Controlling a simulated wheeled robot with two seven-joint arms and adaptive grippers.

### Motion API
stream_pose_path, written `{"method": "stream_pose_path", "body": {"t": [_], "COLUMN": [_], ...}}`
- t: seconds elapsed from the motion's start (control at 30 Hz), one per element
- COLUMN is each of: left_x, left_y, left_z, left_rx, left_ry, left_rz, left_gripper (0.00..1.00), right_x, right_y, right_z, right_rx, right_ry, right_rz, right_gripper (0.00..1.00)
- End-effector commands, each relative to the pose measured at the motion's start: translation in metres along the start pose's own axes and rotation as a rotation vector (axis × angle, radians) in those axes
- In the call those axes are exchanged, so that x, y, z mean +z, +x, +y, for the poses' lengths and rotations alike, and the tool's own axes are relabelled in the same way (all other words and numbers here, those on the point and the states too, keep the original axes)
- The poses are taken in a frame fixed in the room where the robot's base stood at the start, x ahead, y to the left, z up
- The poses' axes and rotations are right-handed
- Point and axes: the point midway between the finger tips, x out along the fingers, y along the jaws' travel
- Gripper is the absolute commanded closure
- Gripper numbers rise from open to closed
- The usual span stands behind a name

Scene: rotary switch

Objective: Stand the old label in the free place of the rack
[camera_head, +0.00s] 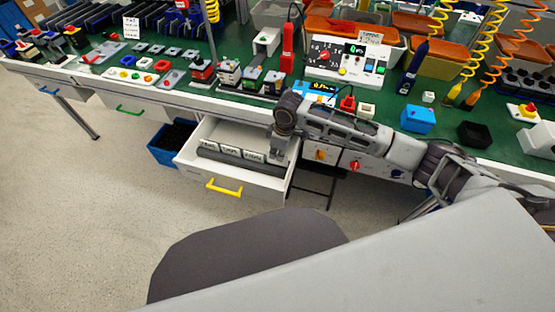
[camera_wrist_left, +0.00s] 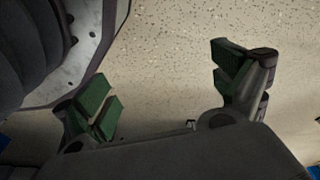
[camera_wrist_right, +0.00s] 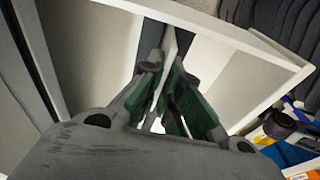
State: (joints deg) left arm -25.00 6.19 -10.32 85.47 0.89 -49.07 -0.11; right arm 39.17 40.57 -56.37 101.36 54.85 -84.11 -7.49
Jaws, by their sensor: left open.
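My right gripper (camera_head: 277,156) reaches down into the open drawer, at the right end of a row of white labels (camera_head: 230,152). The labels stand in a dark grey rack (camera_head: 226,164) and their print is too small to read surely. In the right wrist view, the green-padded fingers of my right gripper (camera_wrist_right: 168,95) are close together around a thin pale plate (camera_wrist_right: 171,55), seen nearly edge-on, which looks like the old label. Its lower end and how it sits in the rack are hidden. My left gripper (camera_wrist_left: 165,85) is open and empty over the speckled floor.
The white drawer (camera_head: 247,187) with a yellow handle (camera_head: 224,188) hangs open below the green workbench (camera_head: 190,83). A blue bin (camera_head: 166,152) stands left of it. Switches, trays and a control panel (camera_head: 340,60) crowd the bench top. The floor in front is clear.

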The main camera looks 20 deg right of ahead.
Motion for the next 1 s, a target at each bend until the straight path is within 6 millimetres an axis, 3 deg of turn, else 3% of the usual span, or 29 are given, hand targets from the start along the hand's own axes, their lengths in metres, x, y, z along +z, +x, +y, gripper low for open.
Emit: {"method": "stream_pose_path", "body": {"t": [0.33, 0.97, 1.0], "left_x": [-0.014, -0.014, -0.014], "left_y": [-0.022, -0.022, -0.021], "left_z": [0.008, 0.007, 0.007], "left_rx": [0.012, 0.011, 0.011], "left_ry": [0.001, 0.001, 0.001], "left_rz": [-0.004, -0.003, -0.003], "left_gripper": [0.04, 0.04, 0.04], "right_x": [0.005, 0.006, 0.006], "right_y": [0.033, 0.038, 0.038], "right_z": [0.000, 0.000, 0.000], "right_rx": [0.000, 0.000, 0.000], "right_ry": [0.000, 0.000, 0.000], "right_rz": [-0.002, 0.000, 0.000], "right_gripper": [1.00, 1.00, 0.92]}}
